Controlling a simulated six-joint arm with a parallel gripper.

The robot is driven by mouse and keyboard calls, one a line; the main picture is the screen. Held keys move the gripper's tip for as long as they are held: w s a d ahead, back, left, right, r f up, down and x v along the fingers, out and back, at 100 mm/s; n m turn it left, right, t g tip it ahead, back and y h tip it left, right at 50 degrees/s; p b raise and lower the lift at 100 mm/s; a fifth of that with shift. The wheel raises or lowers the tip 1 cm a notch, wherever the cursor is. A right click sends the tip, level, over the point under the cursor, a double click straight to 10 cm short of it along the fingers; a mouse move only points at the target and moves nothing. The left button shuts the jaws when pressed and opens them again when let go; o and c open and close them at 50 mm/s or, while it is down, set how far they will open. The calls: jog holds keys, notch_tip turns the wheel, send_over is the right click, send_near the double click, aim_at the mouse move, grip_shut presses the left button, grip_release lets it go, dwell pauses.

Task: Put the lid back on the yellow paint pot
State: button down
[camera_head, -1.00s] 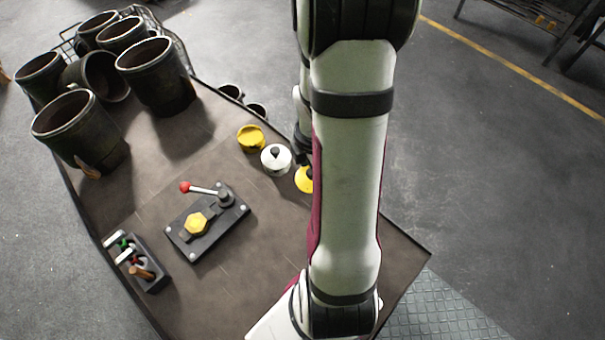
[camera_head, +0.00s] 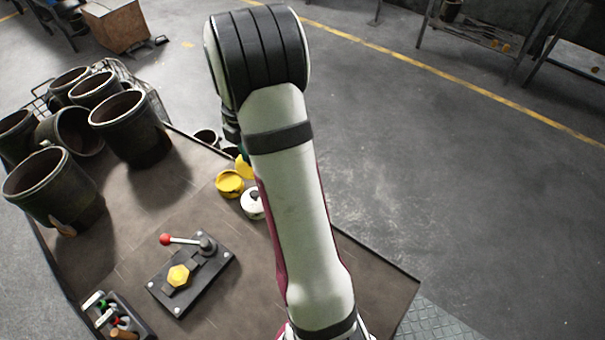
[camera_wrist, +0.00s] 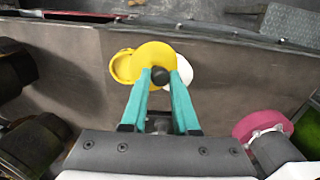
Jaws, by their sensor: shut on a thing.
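The yellow lid (camera_wrist: 155,55) is a flat disc with a dark knob on top. My gripper (camera_wrist: 161,79) has its teal fingers shut on that knob. In the head view the lid (camera_head: 245,167) shows beside my arm, which hides most of the gripper. The yellow paint pot (camera_head: 229,184) stands open on the table. In the wrist view the lid partly overlaps the pot (camera_wrist: 121,67), which sticks out to the left. I cannot tell the height gap. The white pot (camera_head: 251,204) stands close by, and it shows partly behind the lid in the wrist view (camera_wrist: 185,70).
Several large dark crucibles (camera_head: 130,128) stand on the table at the left. A black plate with a red-knobbed lever (camera_head: 190,273) and a small tool holder (camera_head: 118,318) are nearer. A pink object (camera_wrist: 258,124) shows at the right in the wrist view.

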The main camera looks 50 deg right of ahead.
jog(key=w+a+n, duration=0.1)
jog(key=w+a, duration=0.3)
jog(key=w, duration=0.2)
jog(key=shift+d+f, duration=0.15)
jog(key=shift+f, duration=3.4)
jog(key=shift+s, duration=0.15)
jog(key=shift+s+r, duration=0.2)
jog(key=shift+r, duration=0.1)
jog(key=shift+w+r, duration=0.1)
jog(key=shift+r, duration=0.1)
jog(key=shift+f, duration=0.2)
